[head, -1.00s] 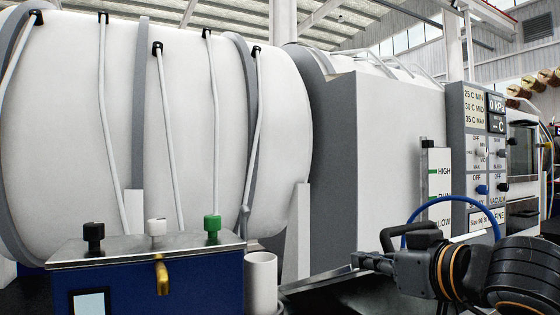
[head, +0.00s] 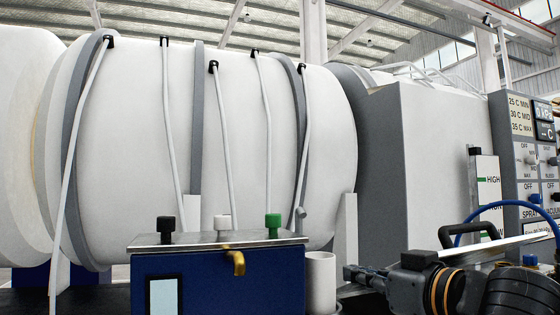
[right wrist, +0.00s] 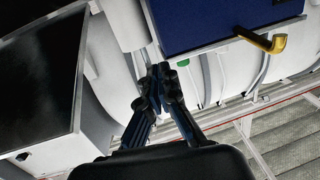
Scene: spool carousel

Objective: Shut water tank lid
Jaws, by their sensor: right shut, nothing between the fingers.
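My right gripper (head: 350,273) is at the lower right of the head view, pointing left, its fingers together and empty. In the right wrist view its fingertips (right wrist: 160,73) meet in front of the white drum, apart from the blue box. A black loop handle (head: 447,235) stands behind the gripper, by a level gauge (head: 487,181) marked HIGH. I cannot tell whether this handle belongs to the water tank lid; I cannot make out the lid for sure. A dark panel with a pale metal rim (right wrist: 80,85) fills the left of the wrist view. My left gripper is out of view.
A blue box (head: 220,283) with a metal top, several knobs and a brass spout stands front centre, beside a white open cylinder (head: 320,284). The large white drum (head: 260,150) fills the background. A control panel (head: 528,160) and a blue hose (head: 500,206) are at right.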

